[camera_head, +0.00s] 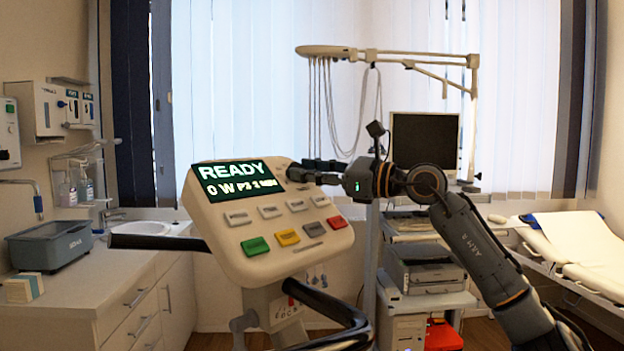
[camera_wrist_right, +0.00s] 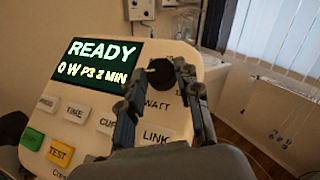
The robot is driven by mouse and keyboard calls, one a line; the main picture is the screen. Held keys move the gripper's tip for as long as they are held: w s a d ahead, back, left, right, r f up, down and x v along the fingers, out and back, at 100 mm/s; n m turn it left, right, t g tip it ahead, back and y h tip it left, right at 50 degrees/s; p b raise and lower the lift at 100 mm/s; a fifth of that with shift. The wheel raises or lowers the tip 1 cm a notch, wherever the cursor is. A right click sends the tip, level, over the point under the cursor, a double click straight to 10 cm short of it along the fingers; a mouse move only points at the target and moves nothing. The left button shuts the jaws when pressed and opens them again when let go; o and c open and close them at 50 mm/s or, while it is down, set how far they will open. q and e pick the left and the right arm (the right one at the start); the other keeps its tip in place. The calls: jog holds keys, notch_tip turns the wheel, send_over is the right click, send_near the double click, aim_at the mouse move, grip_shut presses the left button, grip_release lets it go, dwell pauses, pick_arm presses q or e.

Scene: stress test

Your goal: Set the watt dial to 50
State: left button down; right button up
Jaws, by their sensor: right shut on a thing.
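The ergometer console (camera_head: 275,262) stands tilted in the middle of the head view. Its screen (camera_head: 237,184) reads READY, 0 W, P3, 2 MIN. The black round watt dial (camera_wrist_right: 160,73) sits right of the screen in the wrist view, above the label WATT. My right gripper (camera_head: 299,174) reaches in from the right to the console's upper right corner. In the wrist view its two fingers (camera_wrist_right: 158,79) lie either side of the dial, shut on it. The dial's pointer cannot be made out. My left gripper is not in view.
Below the screen are several grey buttons and green (camera_head: 255,246), yellow (camera_head: 287,237) and red (camera_head: 337,222) ones. Black handlebars (camera_head: 335,318) stand in front. A cart with a monitor (camera_head: 424,142) is behind my right arm, a counter (camera_head: 110,287) at left.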

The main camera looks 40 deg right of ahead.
jog(key=m+h, duration=0.1)
jog(key=m+t+h, duration=0.1)
jog(key=m+h, duration=0.1)
jog(key=shift+a, duration=0.35)
jog(key=m+h, duration=0.2)
jog(key=shift+m+h, duration=0.3)
jog(key=shift+a+r+m+h, duration=0.15)
jog(key=shift+a+m+h, duration=0.1)
jog(key=shift+m+h, duration=0.4)
jog(key=m+h+p, duration=0.2)
jog(key=m, duration=0.1)
jog(key=shift+a+r+h, duration=0.15)
jog(key=shift+a+h, duration=0.15)
jog(key=shift+h, duration=0.05)
jog(key=m+g+h+p, duration=0.1)
jog(key=m+h, duration=0.1)
jog(key=m, duration=0.1)
jog(key=shift+a, duration=0.1)
jog(key=shift+w+a+m+g+h, duration=0.1)
jog(key=shift+m+g+h, duration=0.5)
jog(key=shift+m+h, duration=0.55)
jog(key=shift+w+a+m+g+h+b, duration=0.1)
jog(key=shift+m+g+h+b, duration=0.2)
jog(key=shift+m+g+h, duration=0.8)
jog(key=shift+m+h, duration=0.25)
jog(key=shift+m, duration=0.35)
